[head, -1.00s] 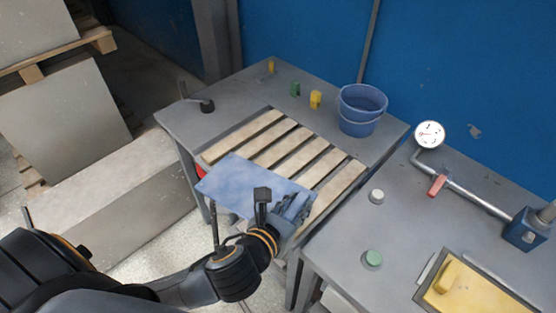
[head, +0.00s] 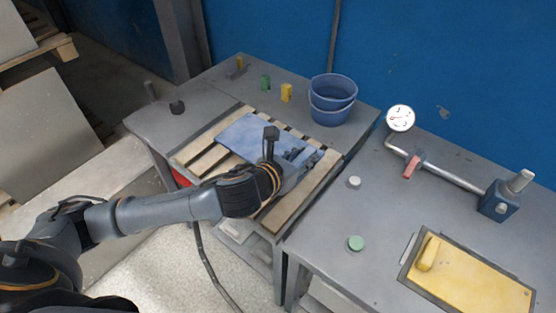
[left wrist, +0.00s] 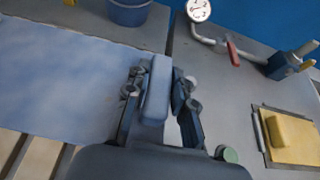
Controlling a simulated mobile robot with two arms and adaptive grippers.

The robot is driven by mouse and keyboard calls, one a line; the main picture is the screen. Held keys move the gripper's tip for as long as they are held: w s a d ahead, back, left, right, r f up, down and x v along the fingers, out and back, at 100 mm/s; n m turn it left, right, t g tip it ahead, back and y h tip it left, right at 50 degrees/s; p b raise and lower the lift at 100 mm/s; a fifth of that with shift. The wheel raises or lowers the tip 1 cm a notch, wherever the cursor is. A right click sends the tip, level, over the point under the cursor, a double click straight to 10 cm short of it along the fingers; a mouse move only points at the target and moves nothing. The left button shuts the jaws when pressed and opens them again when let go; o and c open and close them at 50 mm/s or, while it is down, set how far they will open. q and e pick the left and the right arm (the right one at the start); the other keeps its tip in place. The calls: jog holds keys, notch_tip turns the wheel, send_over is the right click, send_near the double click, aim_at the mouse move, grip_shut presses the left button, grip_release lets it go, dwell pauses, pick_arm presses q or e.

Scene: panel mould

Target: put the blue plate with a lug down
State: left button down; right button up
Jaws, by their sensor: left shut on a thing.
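The blue plate (head: 252,137) is flat and lies over the wooden slats (head: 290,207) of the left table in the head view. In the left wrist view the plate (left wrist: 62,75) fills the left side, and its lug (left wrist: 157,88) stands between the fingers. My left gripper (head: 300,158) is shut on the lug at the plate's right end; its fingers also show in the left wrist view (left wrist: 158,100). The plate looks level, at or just above the slats; I cannot tell whether it touches them. My right gripper is not in view.
A blue bucket (head: 332,100) stands behind the slats, near small yellow (head: 287,92) and green (head: 265,82) blocks. On the right table are a gauge (head: 400,118) on a pipe with a red lever (head: 412,166), two knobs, and a yellow plate (head: 470,280) in a frame.

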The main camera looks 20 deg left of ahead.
pick_arm(q)
jog(key=w+a+f, duration=0.1)
jog(key=a+f, duration=0.1)
jog(key=w+a+f, duration=0.4)
jog(key=f, duration=0.1)
jog(key=shift+w, duration=0.25)
jog(key=shift+a+f, duration=0.15)
jog(key=shift+f, duration=1.55)
jog(key=c, duration=1.1)
grip_release()
jog(key=shift+f, duration=0.1)
jog(key=v, duration=1.2)
jog(key=shift+b, duration=0.4)
